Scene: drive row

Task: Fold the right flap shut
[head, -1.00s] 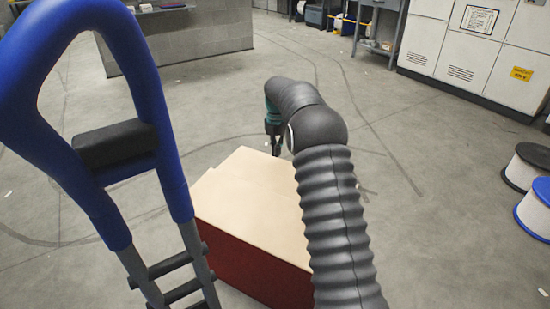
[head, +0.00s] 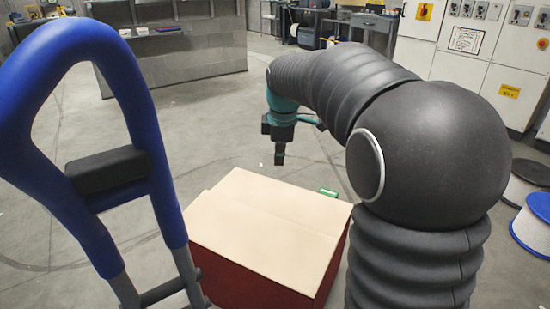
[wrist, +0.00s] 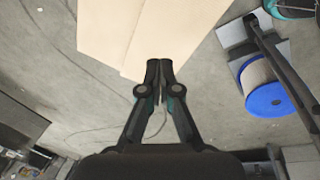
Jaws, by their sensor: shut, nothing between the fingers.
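A box with dark red sides (head: 235,272) and pale tan top flaps (head: 265,225) stands on the floor in the middle of the head view. The flaps lie about flat across its top, with a faint seam between them; I cannot tell whether the right one is fully down. My gripper (head: 279,160) points down near the box's far edge, apparently above it and apart from it. In the wrist view my gripper (wrist: 160,64) is shut and empty, its tips beside the edge of the tan flaps (wrist: 145,30).
A blue-and-grey ladder-like frame (head: 120,170) stands close on the left. A small green thing (head: 328,192) shows at the box's far right corner. Spools (head: 535,222) stand at the right. Cabinets (head: 480,60) line the back right. Open floor lies behind the box.

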